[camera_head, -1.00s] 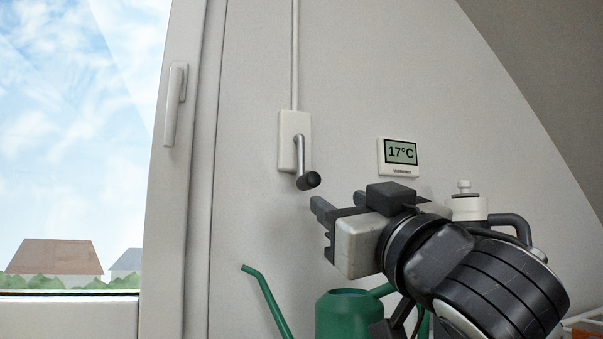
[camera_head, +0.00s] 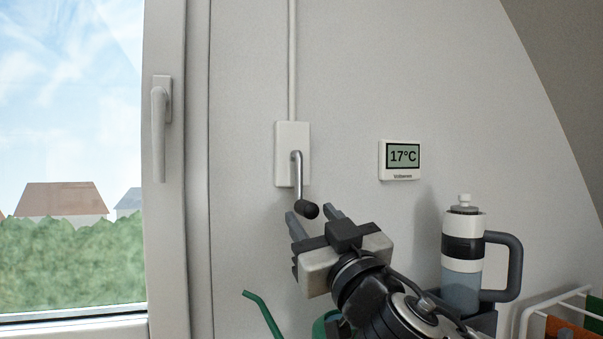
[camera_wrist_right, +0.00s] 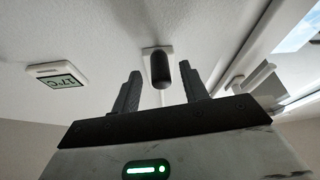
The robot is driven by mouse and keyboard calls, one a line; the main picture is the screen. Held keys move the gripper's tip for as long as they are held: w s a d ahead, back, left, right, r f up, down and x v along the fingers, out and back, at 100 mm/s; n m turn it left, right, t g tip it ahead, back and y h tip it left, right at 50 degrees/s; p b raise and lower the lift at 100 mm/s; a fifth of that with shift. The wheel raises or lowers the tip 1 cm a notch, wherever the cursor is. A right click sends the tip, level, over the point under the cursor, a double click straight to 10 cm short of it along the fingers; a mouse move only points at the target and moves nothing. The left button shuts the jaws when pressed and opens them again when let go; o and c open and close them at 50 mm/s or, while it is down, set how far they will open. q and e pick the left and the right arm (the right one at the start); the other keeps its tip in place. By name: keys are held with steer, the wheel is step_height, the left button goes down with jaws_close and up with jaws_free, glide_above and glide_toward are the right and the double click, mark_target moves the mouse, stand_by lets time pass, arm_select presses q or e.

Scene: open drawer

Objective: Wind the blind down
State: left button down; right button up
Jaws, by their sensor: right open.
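The blind's crank is a white wall box (camera_head: 283,155) with a metal arm (camera_head: 298,180) hanging down to a black knob (camera_head: 308,211). A white rod or cord (camera_head: 292,60) runs up the wall from the box. My right gripper (camera_head: 310,215) is open, its fingers pointing up toward the knob. In the right wrist view the knob (camera_wrist_right: 160,70) appears between and beyond the two fingertips of the open gripper (camera_wrist_right: 162,80); I cannot tell whether it touches them. The blind itself is not seen. My left gripper is not in view.
A window with a handle (camera_head: 160,125) is at the left. A thermostat reading 17°C (camera_head: 401,160) is right of the crank. A green watering can's spout (camera_head: 262,315) is below, partly hidden by my arm. A bottle with a grey handle (camera_head: 463,250) and a white rack (camera_head: 560,300) stand at the right.

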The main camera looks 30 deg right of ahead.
mark_target(302, 199)
steer(key=shift+p+x, duration=0.95)
steer(key=shift+x, duration=1.75)
jaws_close()
